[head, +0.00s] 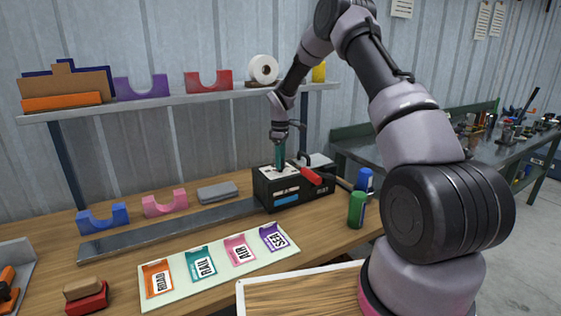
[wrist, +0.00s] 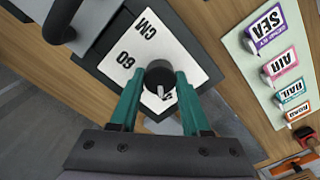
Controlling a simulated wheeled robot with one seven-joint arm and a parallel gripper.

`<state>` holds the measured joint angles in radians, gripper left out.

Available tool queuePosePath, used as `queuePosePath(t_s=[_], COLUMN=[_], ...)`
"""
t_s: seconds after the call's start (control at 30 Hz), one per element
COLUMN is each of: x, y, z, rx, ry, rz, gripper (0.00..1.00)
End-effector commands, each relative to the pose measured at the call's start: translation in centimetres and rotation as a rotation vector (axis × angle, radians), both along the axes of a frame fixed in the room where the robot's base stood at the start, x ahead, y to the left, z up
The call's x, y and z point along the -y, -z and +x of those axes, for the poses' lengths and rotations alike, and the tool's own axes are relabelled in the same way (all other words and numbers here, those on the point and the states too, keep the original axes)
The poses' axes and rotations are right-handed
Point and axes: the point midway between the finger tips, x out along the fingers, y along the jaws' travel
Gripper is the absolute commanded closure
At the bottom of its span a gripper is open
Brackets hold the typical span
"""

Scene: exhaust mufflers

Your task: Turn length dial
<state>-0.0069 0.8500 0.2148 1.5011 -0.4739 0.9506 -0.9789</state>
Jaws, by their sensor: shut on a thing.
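The plate is on top of a black machine (head: 272,189) on the bench in the head view. There my gripper (head: 280,165) points down onto the machine's top, and the knob itself is too small to make out.
A red handle (head: 311,175) is at the machine's right. Green (head: 356,210) and blue (head: 364,180) cylinders stand further right. A card with ROAD, RAIL, AIR and SEA tags (head: 218,268) lies in front. A shelf (head: 180,99) with coloured cradles and a white roll runs behind.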

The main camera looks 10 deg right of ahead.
Motion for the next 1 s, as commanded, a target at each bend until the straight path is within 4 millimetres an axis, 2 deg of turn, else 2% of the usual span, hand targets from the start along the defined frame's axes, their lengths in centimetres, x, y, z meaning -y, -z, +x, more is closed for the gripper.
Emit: queuePosePath(t_s=[0.4,0.93,0.97,1.0], x=[0.01,0.02,0.02,0.01], y=[-0.11,-0.11,-0.11,-0.10], z=[0.10,0.11,0.11,0.10], rx=[0.003,0.003,0.003,0.003], ry=[-0.170,-0.191,-0.190,-0.190], rz=[0.001,-0.001,-0.001,-0.001], gripper=[1.00,1.00,0.42,0.26])
